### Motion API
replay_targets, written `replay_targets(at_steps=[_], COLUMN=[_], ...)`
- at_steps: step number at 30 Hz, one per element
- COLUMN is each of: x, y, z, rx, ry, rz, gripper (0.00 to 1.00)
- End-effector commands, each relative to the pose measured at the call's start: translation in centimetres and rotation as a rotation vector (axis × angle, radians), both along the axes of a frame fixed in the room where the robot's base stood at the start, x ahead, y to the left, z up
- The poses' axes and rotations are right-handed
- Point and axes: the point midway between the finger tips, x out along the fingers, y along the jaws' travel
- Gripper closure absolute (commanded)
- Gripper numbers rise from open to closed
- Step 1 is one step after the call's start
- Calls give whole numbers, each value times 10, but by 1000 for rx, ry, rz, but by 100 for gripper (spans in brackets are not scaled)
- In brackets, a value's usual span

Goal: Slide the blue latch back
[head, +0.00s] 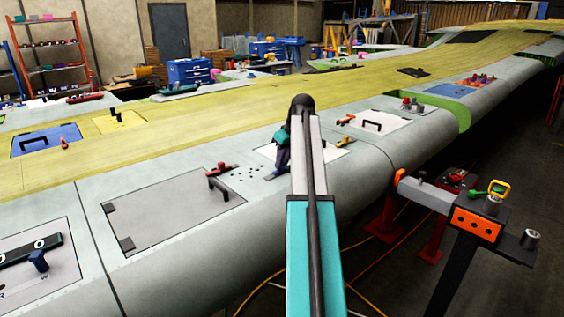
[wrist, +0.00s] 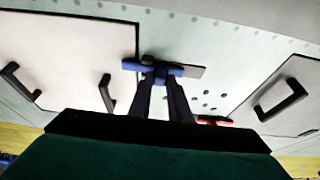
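The blue latch (wrist: 191,71) lies on the pale green wing skin, beside the edge of a white panel (wrist: 75,50). It is a flat bar, part blue and part grey, with a raised blue piece near its middle. In the head view a small part of the blue latch (head: 277,173) shows below my gripper. My gripper (wrist: 162,77) points at the latch, and its two dark fingertips are at the raised blue piece. Some blue shows between the fingertips, and a gap runs between the fingers farther back. I cannot tell whether they press on it.
A red latch (head: 222,167) sits left of my gripper, beside a grey hatch (head: 165,215) with a black handle. Several small holes lie between the two latches. A fixture stand with orange parts (head: 478,222) stands at the right, off the wing.

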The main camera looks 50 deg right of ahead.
Motion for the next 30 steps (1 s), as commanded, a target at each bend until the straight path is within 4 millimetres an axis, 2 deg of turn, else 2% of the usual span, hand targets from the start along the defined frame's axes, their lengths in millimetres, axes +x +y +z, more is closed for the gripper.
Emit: replay_targets(at_steps=[7,18,27,28,30], x=[0,3,4,4,4], y=[5,39,42,42,42], z=[0,0,0,0,0], rx=[0,-1,5,5,5], ry=[0,0,0,1,1], rz=[1,2,4,4,4], gripper=[100,100,100,80,68])
